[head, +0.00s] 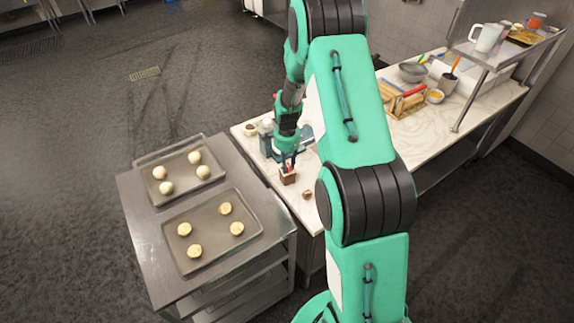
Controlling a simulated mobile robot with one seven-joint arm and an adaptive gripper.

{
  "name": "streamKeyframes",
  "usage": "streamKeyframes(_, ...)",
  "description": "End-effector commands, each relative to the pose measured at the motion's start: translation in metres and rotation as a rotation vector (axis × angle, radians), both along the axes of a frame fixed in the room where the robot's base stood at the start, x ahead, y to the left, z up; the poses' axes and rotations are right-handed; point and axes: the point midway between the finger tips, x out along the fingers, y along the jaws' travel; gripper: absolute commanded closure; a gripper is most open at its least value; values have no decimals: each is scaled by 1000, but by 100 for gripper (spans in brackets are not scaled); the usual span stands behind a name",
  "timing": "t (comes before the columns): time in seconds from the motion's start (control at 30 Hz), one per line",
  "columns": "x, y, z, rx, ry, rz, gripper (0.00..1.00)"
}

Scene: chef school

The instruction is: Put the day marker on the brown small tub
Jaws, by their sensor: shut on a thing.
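The brown small tub (288,179) stands on the near left part of the marble counter, beside the metal cart. My gripper (288,163) points down right over the tub. It is shut on a small reddish thing (290,169), which looks like the day marker. The marker is at the top of the tub, but I cannot tell whether it touches it. The fingers hide part of the marker.
A small brown item (307,195) lies right of the tub. A grey-blue device (268,145) stands just behind. The metal cart (135,205) at left holds two trays of dough pieces. A wooden crate (405,100) and a bowl (412,72) stand farther back.

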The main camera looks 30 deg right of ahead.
Motion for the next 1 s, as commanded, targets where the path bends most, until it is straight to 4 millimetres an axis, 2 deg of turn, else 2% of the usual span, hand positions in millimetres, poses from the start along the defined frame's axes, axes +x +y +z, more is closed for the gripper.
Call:
streamKeyframes(0.07,0,0,-3,0,0,0,94)
streamKeyframes(0.1,0,0,-3,0,0,0,74)
streamKeyframes(0.2,0,0,-2,0,0,0,57)
streamKeyframes(0.67,0,0,3,0,-1,0,57)
streamKeyframes(0.87,1,0,19,-1,-2,0,57)
streamKeyframes(1.0,1,0,39,-1,-3,0,57)
